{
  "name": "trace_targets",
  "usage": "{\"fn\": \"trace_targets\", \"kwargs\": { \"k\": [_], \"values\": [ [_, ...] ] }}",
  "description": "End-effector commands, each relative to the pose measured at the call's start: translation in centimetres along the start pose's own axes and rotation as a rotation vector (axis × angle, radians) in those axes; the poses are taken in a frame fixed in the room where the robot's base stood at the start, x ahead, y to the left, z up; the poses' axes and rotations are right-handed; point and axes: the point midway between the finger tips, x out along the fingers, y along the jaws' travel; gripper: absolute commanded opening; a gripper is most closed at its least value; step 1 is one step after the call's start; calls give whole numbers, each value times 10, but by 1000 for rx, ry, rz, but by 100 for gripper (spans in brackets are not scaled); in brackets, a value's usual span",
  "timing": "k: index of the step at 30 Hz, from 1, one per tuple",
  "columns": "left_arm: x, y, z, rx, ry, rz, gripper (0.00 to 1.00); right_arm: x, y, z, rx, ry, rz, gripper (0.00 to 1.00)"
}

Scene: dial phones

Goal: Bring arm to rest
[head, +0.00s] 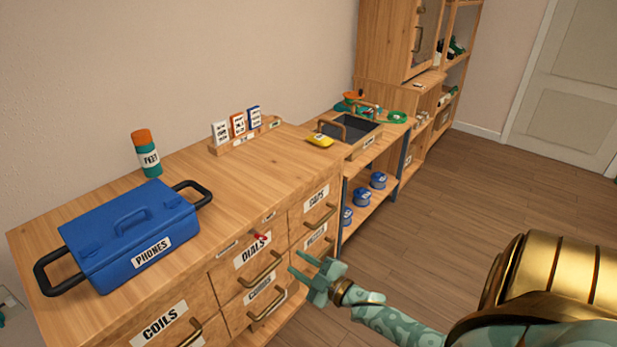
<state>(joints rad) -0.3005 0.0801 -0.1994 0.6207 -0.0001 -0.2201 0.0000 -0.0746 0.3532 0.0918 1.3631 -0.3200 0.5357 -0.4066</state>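My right arm comes in from the lower right. Its gripper (316,279) is in front of the drawer fronts, near the right end of the wooden cabinet (240,165). Its fingers are spread apart with nothing seen between them. A small red object (261,237) shows by the label of the DIALS drawer (252,256), up and left of the gripper. My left gripper is not in the picture.
A blue PHONES box (120,225) with black handles stands on the cabinet, near an orange-capped bottle (147,152). Cards (238,125) stand in a holder behind. A yellow object (320,141) lies near a dark tray (350,127). The floor (440,205) at right is clear.

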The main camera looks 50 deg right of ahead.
Motion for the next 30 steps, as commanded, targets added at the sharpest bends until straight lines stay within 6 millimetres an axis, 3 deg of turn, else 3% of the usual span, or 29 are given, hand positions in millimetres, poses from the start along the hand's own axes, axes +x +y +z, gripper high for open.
{"fn": "trace_targets", "kwargs": {
  "k": [6,24,26,28,30],
  "values": [
    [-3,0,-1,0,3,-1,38,-16,0,0,-1,1,0,33],
    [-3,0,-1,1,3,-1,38,-16,-2,2,15,-10,-5,33],
    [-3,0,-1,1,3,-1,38,-18,-6,14,39,-62,-21,33],
    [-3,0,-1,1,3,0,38,-28,-22,42,77,-167,-60,33],
    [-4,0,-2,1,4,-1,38,-49,-53,74,136,-306,-118,33]
  ]
}}
